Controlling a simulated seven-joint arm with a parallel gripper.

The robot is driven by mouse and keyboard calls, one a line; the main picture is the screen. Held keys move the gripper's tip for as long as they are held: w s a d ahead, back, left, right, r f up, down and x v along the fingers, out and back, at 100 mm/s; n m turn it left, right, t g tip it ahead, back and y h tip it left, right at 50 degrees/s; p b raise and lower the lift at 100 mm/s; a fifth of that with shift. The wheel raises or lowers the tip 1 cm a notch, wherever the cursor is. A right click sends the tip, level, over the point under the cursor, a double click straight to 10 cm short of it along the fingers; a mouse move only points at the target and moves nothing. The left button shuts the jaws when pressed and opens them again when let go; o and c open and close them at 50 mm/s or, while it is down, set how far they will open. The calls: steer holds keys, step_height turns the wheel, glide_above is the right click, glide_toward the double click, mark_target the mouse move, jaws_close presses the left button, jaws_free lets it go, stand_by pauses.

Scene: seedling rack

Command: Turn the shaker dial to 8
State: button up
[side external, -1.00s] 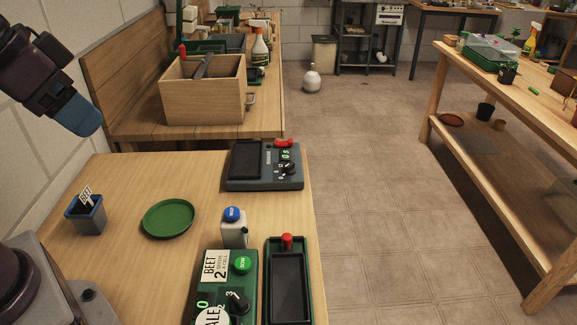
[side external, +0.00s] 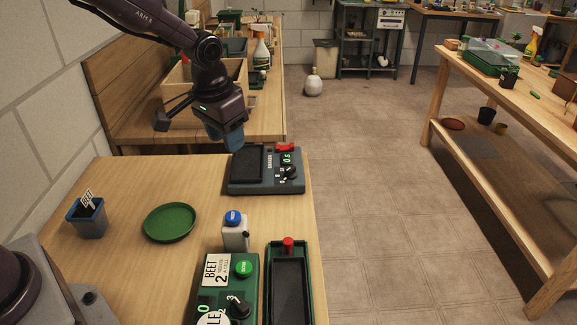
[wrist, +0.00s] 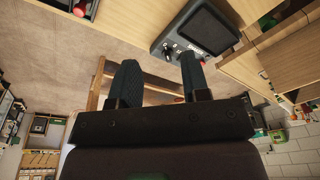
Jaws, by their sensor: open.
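The shaker (side external: 266,170) is a dark grey box near the far edge of the table, with a flat black platform on its left. Its black dial (side external: 290,173) sits on the right side, below a small green display that seems to read 05 and a red switch. The dial's pointer setting is too small to read. My gripper (side external: 226,138) hangs above and just left of the shaker, apart from it. In the wrist view, my gripper (wrist: 158,80) has two dark fingers spread with nothing between them. The shaker (wrist: 195,30) shows beyond the right finger there.
A green saucer (side external: 170,223) and a blue pot with a label (side external: 87,217) stand at the left. A blue-topped bottle (side external: 235,232), a green seeder box (side external: 217,278) and a green tray with a red knob (side external: 289,290) stand nearer. A wooden box (side external: 178,95) is behind.

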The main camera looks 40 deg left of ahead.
steer(key=w+f, duration=0.7)
steer(key=w, duration=0.2)
steer(key=t, duration=0.3)
glide_toward(289, 168)
steer(key=shift+n, duration=0.4)
steer(key=x, duration=0.9)
jaws_close()
